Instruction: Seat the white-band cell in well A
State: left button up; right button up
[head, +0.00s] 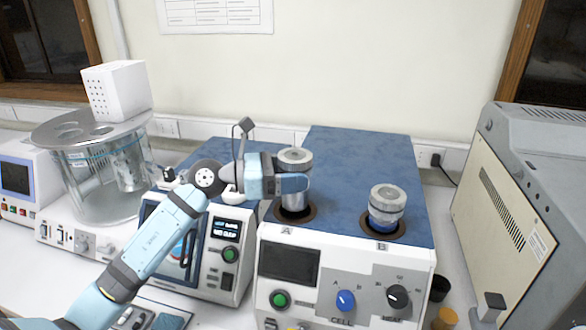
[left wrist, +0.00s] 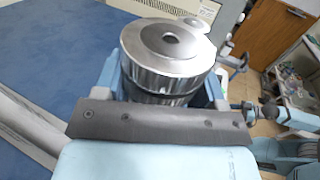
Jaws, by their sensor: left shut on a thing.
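A metal cell with a ribbed cap (head: 295,158) stands upright in my left gripper (head: 300,183), which is shut around its upper body. Its lower end is at the dark ring of well A (head: 294,214) on the blue-topped instrument. I cannot tell how far it is in the well. The fingers hide its middle, and I cannot make out a white band. The left wrist view shows the held cell's round silver top (left wrist: 165,45) close up. A second cell (head: 387,205) with a blue band sits in well B (head: 399,232). My right gripper is not in view.
The instrument's front has a dark screen (head: 290,264), a green button and two knobs. A smaller instrument (head: 225,250) and a glass bath (head: 100,170) stand to the left. A large grey cabinet (head: 520,200) is at the right. The blue top behind the wells is clear.

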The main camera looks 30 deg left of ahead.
pick_arm(q)
jog(key=shift+f, duration=0.3)
dwell(0.4)
jog(key=shift+b, duration=0.3)
dwell(0.5)
jog(key=shift+f, duration=0.2)
jog(key=shift+f+b, duration=0.55)
jog(key=shift+b, duration=0.2)
